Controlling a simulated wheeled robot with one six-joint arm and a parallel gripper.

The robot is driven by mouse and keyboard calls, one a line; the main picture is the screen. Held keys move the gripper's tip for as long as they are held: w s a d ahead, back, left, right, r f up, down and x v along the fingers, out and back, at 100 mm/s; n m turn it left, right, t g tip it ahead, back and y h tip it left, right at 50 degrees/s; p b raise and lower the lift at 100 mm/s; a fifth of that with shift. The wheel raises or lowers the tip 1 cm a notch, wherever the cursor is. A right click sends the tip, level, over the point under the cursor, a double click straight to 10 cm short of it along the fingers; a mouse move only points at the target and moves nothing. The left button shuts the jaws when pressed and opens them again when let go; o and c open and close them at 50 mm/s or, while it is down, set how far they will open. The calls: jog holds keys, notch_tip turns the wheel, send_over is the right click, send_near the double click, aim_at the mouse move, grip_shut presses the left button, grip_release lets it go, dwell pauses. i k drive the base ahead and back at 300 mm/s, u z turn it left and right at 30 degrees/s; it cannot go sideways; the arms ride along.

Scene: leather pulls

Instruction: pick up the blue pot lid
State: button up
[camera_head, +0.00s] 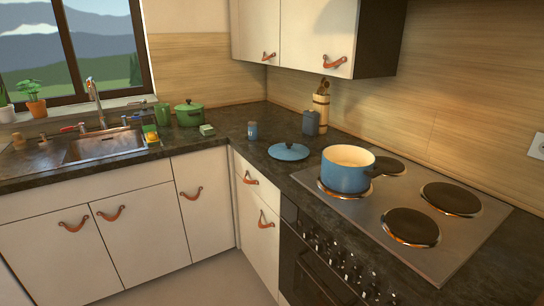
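The blue pot lid (289,152) lies on the dark countertop, just left of the stove. It is round, with a small knob on top. The blue pot (347,175) with a cream inside stands uncovered on the front left burner, to the right of the lid and apart from it. My gripper is not in view.
The steel cooktop (440,262) has several dark burners. Behind the lid stand a small blue jar (252,131), a dark grey container (311,123) and a utensil holder (321,104). A green pot (189,114) sits near the sink (105,146). Upper cabinets (312,35) overhang the corner.

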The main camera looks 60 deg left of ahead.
aim_at(289, 151)
jog(key=u, duration=0.25)
jog(key=i, duration=0.35)
jog(key=u, duration=2.15)
jog(key=i, duration=0.65)
jog(key=u, duration=0.85)
jog(key=i, duration=1.2)
jog(key=z, duration=0.3)
jog(key=i, duration=0.95)
jog(key=z, duration=1.1)
jog(key=i, duration=0.45)
jog(key=z, duration=0.3)
